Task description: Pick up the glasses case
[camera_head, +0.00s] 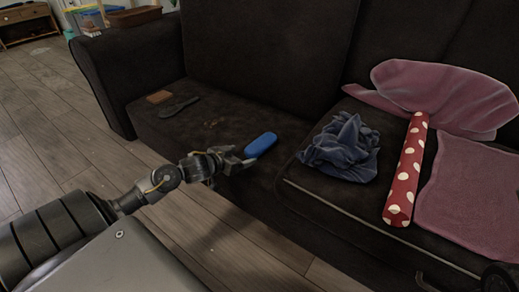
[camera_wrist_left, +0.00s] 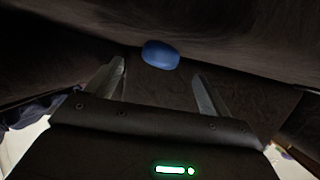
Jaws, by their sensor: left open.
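The glasses case (camera_head: 261,145) is a blue, rounded, oblong case lying on the dark sofa seat in the head view. It also shows in the left wrist view (camera_wrist_left: 160,54), ahead of the fingers and between their lines. My left gripper (camera_head: 246,160) is at the seat's front edge, close to the near-left end of the case. Its two fingers (camera_wrist_left: 161,82) are apart with nothing between them. I cannot tell from the head view whether a finger touches the case. My right gripper is not clearly visible; only a dark part of me shows at the lower right.
The dark sofa (camera_head: 250,50) fills the middle. A crumpled blue cloth (camera_head: 342,150), a red polka-dot roll (camera_head: 407,170) and pink fabric (camera_head: 470,185) lie to the right. A brown wallet-like item (camera_head: 159,97) and a dark flat object (camera_head: 179,106) lie left. Wooden floor (camera_head: 60,130) is open at left.

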